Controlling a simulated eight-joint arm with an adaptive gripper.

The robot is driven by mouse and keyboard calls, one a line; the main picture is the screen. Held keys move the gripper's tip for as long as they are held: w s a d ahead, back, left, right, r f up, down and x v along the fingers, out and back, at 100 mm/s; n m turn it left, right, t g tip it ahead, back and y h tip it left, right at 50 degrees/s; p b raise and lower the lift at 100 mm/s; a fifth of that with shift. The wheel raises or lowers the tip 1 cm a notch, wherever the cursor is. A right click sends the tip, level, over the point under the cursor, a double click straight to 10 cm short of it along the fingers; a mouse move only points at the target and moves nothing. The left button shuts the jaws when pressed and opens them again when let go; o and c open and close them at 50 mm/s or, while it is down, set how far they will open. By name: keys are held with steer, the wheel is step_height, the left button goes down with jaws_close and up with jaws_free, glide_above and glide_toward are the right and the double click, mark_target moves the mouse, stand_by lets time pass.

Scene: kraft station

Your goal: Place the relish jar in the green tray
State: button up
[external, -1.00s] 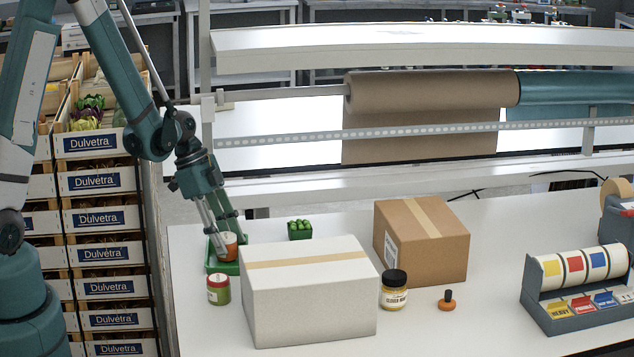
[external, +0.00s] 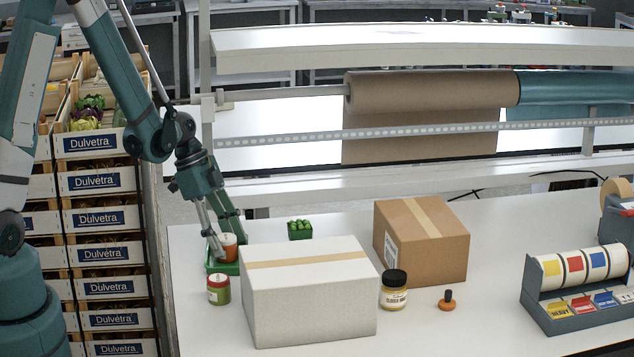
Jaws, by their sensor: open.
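The green tray (external: 213,267) is at the left end of the white table. An orange-red jar with a pale lid (external: 229,247) is in the tray, looking upright. My gripper (external: 228,242) is open, its fingers low over the tray on either side of that jar. A green jar with a red band and pale lid (external: 218,291) stands on the table just in front of the tray. A jar with a black lid and cream label (external: 394,291) stands right of the white box. The labels are too small to read, so I cannot tell which jar is relish.
A white box (external: 309,297) stands right of the tray and the green jar. Stacked crates (external: 107,240) stand left of the table.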

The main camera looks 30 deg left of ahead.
steer(key=shift+r, duration=0.2)
steer(key=v, duration=1.1)
steer(key=shift+r, duration=0.4)
steer(key=shift+s+a+r, duration=0.1)
steer(key=shift+s, duration=0.05)
stand_by(0.5)
steer(key=s+a+r+n+t+y, duration=0.2)
steer(key=s+a+r+n+t, duration=0.1)
steer(key=s+a+r+n, duration=0.2)
steer(key=s+a+r+n+t+y, duration=0.2)
steer(key=s+a+r+n, duration=0.3)
steer(key=s+r+n, duration=0.5)
steer(key=shift+s+r+n+t+y, duration=0.35)
steer(key=shift+s+t, duration=0.35)
steer(key=shift+s, duration=0.85)
